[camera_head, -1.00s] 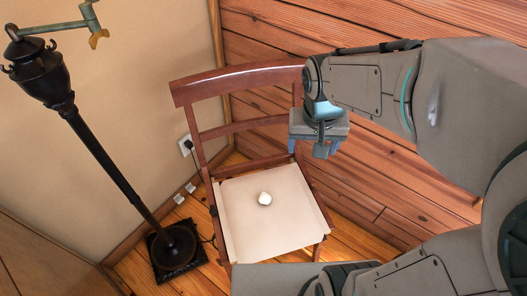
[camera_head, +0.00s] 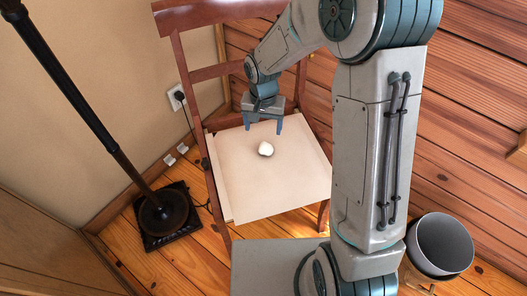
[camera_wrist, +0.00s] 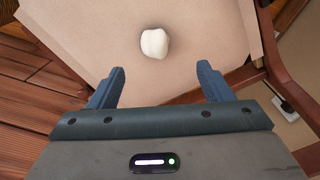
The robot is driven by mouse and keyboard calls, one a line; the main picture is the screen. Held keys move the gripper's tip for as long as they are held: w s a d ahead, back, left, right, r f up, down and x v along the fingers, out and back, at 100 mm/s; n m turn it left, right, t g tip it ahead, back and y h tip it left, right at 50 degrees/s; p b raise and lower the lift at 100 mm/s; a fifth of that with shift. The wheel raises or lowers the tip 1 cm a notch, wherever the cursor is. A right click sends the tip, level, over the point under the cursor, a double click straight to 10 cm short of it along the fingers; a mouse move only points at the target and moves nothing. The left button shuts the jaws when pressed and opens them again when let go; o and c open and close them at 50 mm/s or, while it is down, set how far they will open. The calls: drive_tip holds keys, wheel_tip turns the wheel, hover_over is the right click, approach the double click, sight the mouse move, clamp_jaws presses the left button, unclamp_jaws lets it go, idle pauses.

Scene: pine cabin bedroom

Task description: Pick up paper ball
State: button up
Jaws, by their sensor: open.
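The paper ball (camera_head: 265,149) is small, white and rounded. It lies on the pale seat (camera_head: 255,190) of a brown wooden chair (camera_head: 196,75). In the wrist view the paper ball (camera_wrist: 155,43) is ahead of the fingers, near the middle and apart from them. My gripper (camera_head: 263,130) is just above and behind the ball in the head view, pointing down. In the wrist view my gripper (camera_wrist: 160,80) has its two blue fingers spread wide with nothing between them.
A black floor lamp (camera_head: 110,145) stands left of the chair. A grey bin (camera_head: 441,245) is on the floor at the right. The chair's backrest rises behind my gripper. A wall outlet (camera_head: 175,97) with a cord is by the backrest.

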sight(265, 146)
drive_tip(key=f, duration=0.3)
drive_tip(key=f+b, duration=0.1)
drive_tip(key=f, duration=0.1)
drive_tip(key=shift+w+d+f, duration=0.2)
drive_tip(key=shift+d+f, duration=0.05)
drive_tip(key=shift+d, duration=0.1)
wheel_tip(265, 146, down, 5)
drive_tip(key=shift+s+r+b, duration=0.1)
drive_tip(key=shift+s+b, duration=0.05)
drive_tip(key=shift+b, duration=1.1)
drive_tip(key=c, duration=1)
